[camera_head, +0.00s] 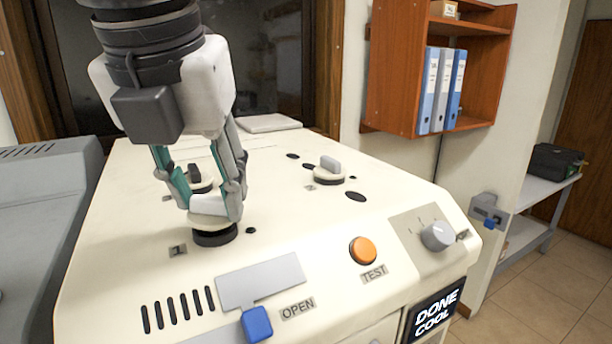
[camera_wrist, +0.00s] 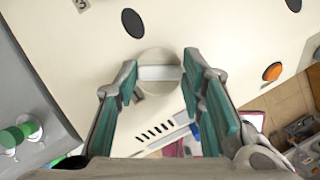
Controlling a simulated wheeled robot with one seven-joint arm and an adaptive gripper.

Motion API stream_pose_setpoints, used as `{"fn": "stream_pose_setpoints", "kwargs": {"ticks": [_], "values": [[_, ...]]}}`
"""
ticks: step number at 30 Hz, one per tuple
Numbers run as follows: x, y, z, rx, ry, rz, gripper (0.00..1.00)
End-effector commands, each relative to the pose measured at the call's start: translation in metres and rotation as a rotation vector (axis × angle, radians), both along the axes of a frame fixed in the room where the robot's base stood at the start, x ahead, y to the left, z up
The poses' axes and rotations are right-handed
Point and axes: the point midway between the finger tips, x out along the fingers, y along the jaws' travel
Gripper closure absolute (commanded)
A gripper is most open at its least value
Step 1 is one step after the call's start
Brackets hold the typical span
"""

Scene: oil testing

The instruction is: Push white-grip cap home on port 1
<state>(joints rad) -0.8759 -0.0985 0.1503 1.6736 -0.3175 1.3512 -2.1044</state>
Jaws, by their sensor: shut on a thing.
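My gripper (camera_head: 214,207) points down and is shut on the white-grip cap (camera_head: 213,224). In the wrist view the fingers (camera_wrist: 160,82) sit at both ends of its white grip bar (camera_wrist: 158,73), and the round pale cap body shows around it. The cap is at port 1, beside the "1" label (camera_head: 177,251). A black ring (camera_head: 215,238) shows directly under the cap. I cannot tell whether the cap is fully seated. The port opening is hidden.
Behind my gripper is a cap with a dark grip (camera_head: 195,174). A grey-grip cap (camera_head: 329,168) sits to the right. Open dark holes (camera_head: 356,197) dot the top. The orange TEST button (camera_head: 363,250), grey knob (camera_head: 438,236) and blue-tipped lever (camera_head: 257,323) are in front.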

Motion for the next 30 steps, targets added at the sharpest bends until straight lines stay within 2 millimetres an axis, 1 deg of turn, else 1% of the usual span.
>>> {"fn": "stream_pose_setpoints", "kwargs": {"ticks": [11,30], "values": [[0.0000,-0.0001,0.0002,0.000,0.000,0.000,0.88],[-0.0009,-0.0017,0.0067,0.000,0.000,0.001,0.88]]}}
